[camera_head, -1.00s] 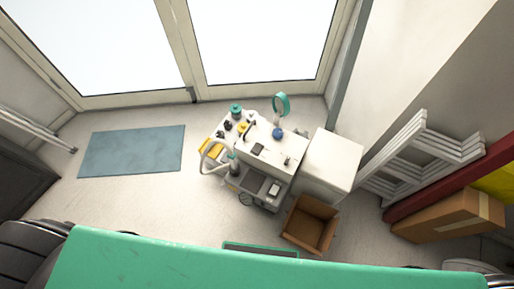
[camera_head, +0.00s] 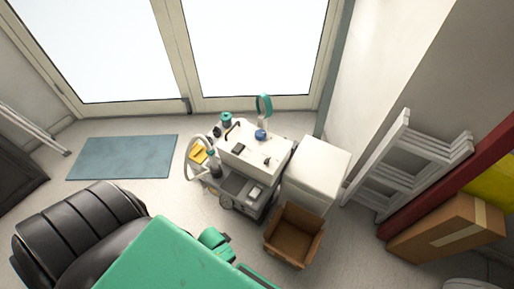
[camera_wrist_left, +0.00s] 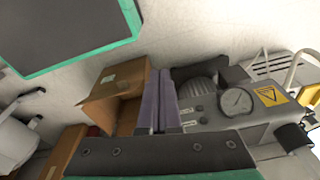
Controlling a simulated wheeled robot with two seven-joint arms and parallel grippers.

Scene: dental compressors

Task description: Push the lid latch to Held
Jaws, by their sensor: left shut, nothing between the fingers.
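The white compressor cart (camera_head: 256,148) stands before the glass doors in the head view, with small dark fittings on its white top and an open grey lower section. I cannot tell which fitting is the lid latch. In the left wrist view the compressor's grey panel (camera_wrist_left: 207,112) shows a round gauge (camera_wrist_left: 237,101), knobs and a yellow warning label (camera_wrist_left: 271,96). My left gripper (camera_wrist_left: 160,82) is shut and empty, its two fingers together, appearing between the cardboard box and the panel; I see no clear contact. My right gripper is not in view.
An open cardboard box (camera_head: 294,236) stands in front of a white cabinet (camera_head: 316,172) beside the cart. White folded frames (camera_head: 408,165) and a closed carton (camera_head: 447,228) are at right. A blue mat (camera_head: 122,157) lies on clear floor at left.

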